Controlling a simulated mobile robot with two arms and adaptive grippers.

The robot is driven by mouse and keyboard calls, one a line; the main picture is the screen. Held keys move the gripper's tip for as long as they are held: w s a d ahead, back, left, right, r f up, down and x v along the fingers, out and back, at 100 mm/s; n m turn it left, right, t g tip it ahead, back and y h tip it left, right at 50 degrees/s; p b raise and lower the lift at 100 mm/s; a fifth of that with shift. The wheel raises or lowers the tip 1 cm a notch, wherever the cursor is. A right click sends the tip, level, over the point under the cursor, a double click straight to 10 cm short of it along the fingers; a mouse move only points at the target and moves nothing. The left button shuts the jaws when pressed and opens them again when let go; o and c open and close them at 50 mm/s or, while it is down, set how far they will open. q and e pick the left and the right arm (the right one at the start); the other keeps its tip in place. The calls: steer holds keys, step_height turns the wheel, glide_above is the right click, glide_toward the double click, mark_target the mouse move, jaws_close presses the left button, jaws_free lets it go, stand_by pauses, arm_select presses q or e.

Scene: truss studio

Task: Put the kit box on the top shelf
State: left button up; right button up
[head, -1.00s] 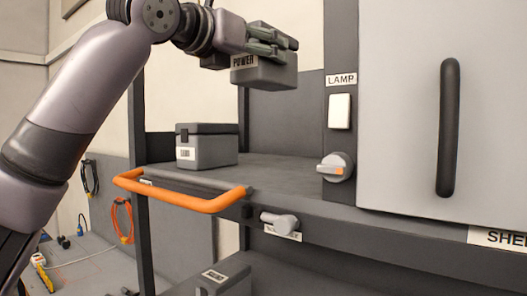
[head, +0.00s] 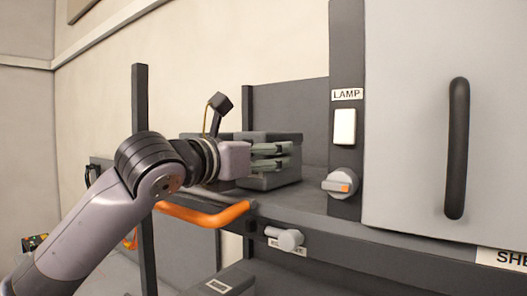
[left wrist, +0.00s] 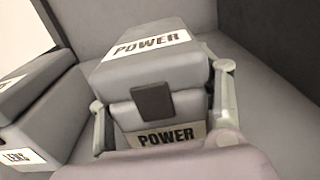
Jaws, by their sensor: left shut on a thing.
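The kit box labelled POWER (head: 272,182) is a grey lidded case, upright, at the level of the upper shelf (head: 312,203). My left gripper (head: 272,156) is shut on it, with its fingers across the near side in the head view. In the left wrist view, the box (left wrist: 165,78) shows its dark latch and two POWER labels, with a finger on each side. It looks on or just above the shelf surface; I cannot tell if it touches. My right gripper is not in view.
A grey LENS box (left wrist: 28,115) stands close to the left of the held box. An orange rail (head: 205,215) runs along the shelf front. A lamp switch (head: 345,127), a knob (head: 341,185) and a grey door (head: 415,120) are at right. Another box (head: 218,284) is below.

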arm_select(q)
steer(key=shift+s, duration=0.1)
steer(key=o, duration=1.7)
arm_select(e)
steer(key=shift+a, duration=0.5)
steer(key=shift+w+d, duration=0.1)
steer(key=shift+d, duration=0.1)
arm_select(q)
steer(key=shift+r, duration=0.1)
steer(key=shift+s+a+b, duration=0.2)
steer(key=shift+s+b, duration=0.05)
steer(key=shift+b, duration=0.1)
steer(key=b+v, duration=0.5)
steer(key=v, duration=0.6)
steer(key=shift+s+b, duration=0.2)
steer(key=shift+b, duration=0.1)
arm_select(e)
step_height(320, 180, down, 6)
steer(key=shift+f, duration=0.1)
